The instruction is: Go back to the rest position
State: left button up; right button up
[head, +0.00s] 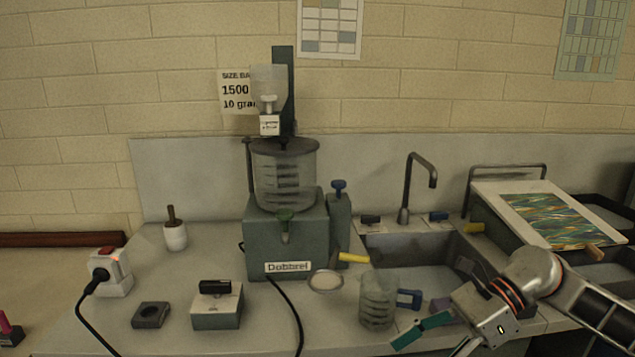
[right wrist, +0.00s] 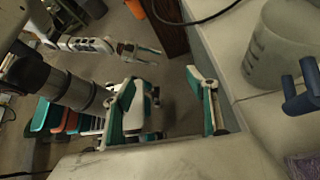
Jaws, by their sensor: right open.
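My right gripper (head: 432,338) is at the lower right of the head view, over the front edge of the counter, to the right of and nearer than the clear measuring jug. In the right wrist view the right gripper (right wrist: 166,102) has its teal-padded fingers spread apart with nothing between them. My left arm shows small in the right wrist view, with its gripper (right wrist: 138,50) away from the counter over the floor; its opening is too small to judge. The left gripper is outside the head view.
The clear jug (head: 377,302) with a blue handle stands close to the right gripper. A grey dispenser machine (head: 262,236), a small box (head: 217,309) and a black cable are further left. The sink (head: 420,262) and a tilted marbled sheet (head: 548,216) lie behind the right arm.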

jog(key=s+a+r+m+t+y, duration=0.1)
jog(key=a+m+t+y, duration=0.2)
jog(key=a+m+y, duration=0.7)
jog(key=d+f+m+t+h, duration=0.4)
jog(key=f+m+t+h, duration=0.45)
jog(key=m, duration=0.65)
jog(key=d+f+m+t+h, duration=0.55)
jog(key=f+m, duration=0.55)
jog(key=m, duration=0.4)
jog(key=s+d+f+m+g+h, duration=0.2)
jog(key=s+f+m, duration=0.2)
jog(key=s+f, duration=0.2)
jog(key=s+d+f+m+g+h, duration=0.2)
jog(key=s+f+m, duration=0.3)
jog(key=f, duration=0.4)
jog(key=shift+s+d+f+h, duration=0.2)
jog(key=shift+s+f+h, duration=0.1)
jog(key=shift+s, duration=0.55)
jog(key=shift+c, duration=0.5)
